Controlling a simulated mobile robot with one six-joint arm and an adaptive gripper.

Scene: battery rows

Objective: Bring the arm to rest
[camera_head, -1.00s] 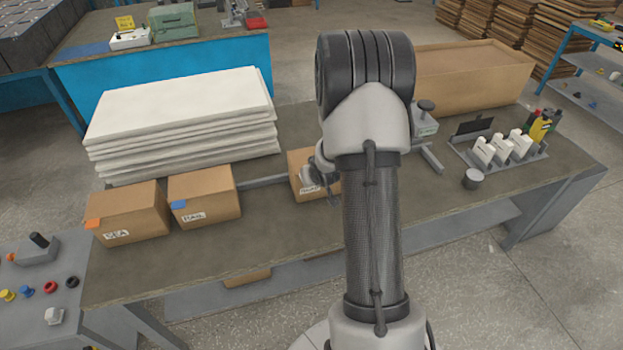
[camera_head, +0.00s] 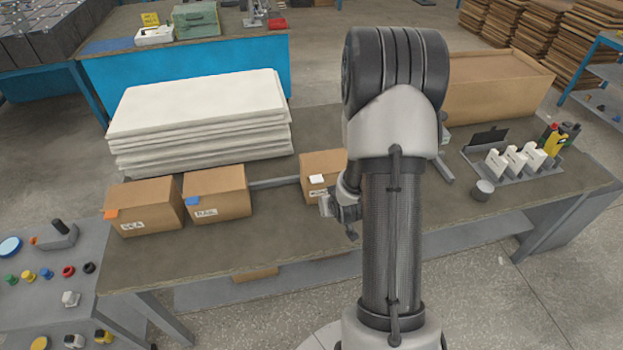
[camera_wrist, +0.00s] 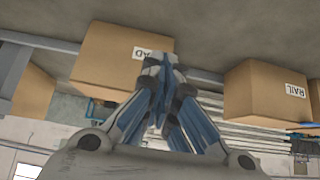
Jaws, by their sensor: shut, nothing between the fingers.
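My arm stands upright in the middle of the camera_head view and hides part of the bench behind it. My gripper (camera_head: 347,212) shows small at the arm's left side, just in front of a cardboard box (camera_head: 318,168) with a white tag. In the wrist view, my gripper (camera_wrist: 165,62) has its fingers together with nothing between them. There the fingertips overlap the edge of a box (camera_wrist: 105,60) whose label is partly hidden and ends in "AD". I cannot tell whether they touch it.
On the bench (camera_head: 200,262), boxes marked SEA (camera_head: 146,205) and RAIL (camera_head: 217,193) stand left. White sheets (camera_head: 200,115) lie behind them. A rack of white pieces (camera_head: 515,160) and a grey cylinder (camera_head: 482,190) stand right. The bench's front left is clear.

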